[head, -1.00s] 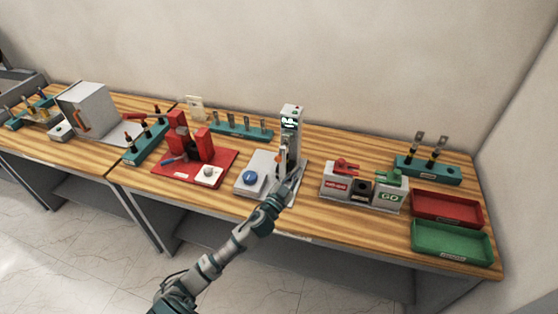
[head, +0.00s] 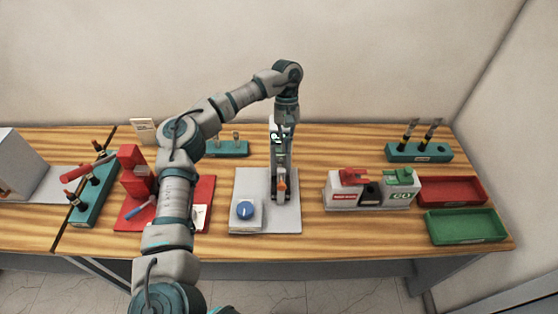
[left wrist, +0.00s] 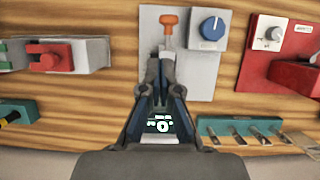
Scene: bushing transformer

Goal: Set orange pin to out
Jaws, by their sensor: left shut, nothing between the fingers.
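The orange pin (head: 282,187) sits low on the front of a grey upright device, on a pale grey base plate (head: 250,190). In the left wrist view the orange pin (left wrist: 168,27) shows at top centre, with a narrow stem towards my fingers. My left gripper (left wrist: 163,57) is shut and empty, its tips pointing at the pin. In the head view my left gripper (head: 280,158) hangs from above and hides most of the device. Whether the fingertips touch the pin's stem I cannot tell. My right gripper is not in view.
A blue knob (head: 244,209) stands on the same plate, left of the pin. A red fixture (head: 135,173) is further left, partly behind my arm.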

